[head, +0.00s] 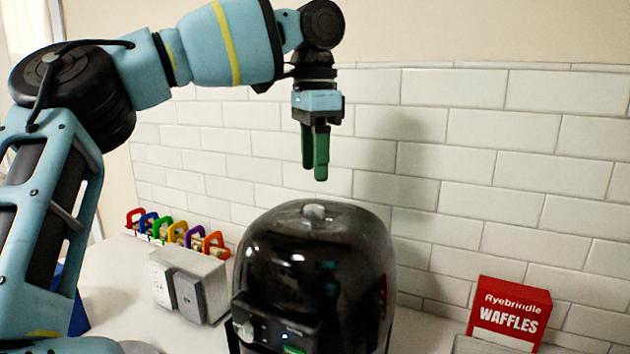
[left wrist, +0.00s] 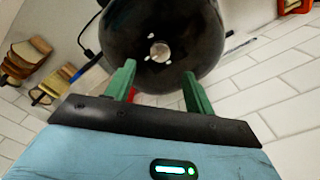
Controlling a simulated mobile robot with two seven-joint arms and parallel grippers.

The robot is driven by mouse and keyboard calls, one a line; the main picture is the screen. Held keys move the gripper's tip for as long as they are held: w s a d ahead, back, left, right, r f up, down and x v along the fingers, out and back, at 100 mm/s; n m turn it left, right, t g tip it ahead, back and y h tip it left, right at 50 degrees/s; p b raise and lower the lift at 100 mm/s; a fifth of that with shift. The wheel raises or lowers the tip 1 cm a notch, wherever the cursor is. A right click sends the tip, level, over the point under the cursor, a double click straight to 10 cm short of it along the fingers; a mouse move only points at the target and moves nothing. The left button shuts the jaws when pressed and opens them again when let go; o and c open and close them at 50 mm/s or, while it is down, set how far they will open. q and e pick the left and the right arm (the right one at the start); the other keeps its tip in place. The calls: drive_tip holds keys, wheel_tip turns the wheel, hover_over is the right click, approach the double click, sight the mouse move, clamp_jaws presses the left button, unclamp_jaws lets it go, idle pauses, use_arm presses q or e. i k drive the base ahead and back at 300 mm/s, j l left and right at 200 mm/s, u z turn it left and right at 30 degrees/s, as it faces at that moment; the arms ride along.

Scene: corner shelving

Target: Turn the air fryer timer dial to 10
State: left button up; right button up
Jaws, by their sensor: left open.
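The air fryer (head: 320,255) is a glossy black rounded appliance on the counter, at the bottom middle of the head view. A light knob (head: 313,212) sits on its top. Small controls (head: 250,330) show low on its front, but no dial numbers can be read. My left gripper (head: 315,172) points down above the air fryer, apart from it, with green fingers. In the left wrist view the fingers (left wrist: 157,85) are spread with nothing between them, and the black air fryer (left wrist: 190,25) lies beyond them. My right gripper is not in view.
A grey double outlet box (head: 190,285) stands left of the air fryer. A row of colourful-handled items (head: 180,235) lies behind it by the tiled wall. A red waffles box (head: 508,310) stands at the right. Counter between air fryer and waffles box looks clear.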

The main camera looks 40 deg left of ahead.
sight(249, 332)
drive_tip(key=k+j, duration=0.7)
drive_tip(key=k, duration=0.2)
drive_tip(key=k+j, duration=0.7)
drive_tip(key=k, duration=0.15)
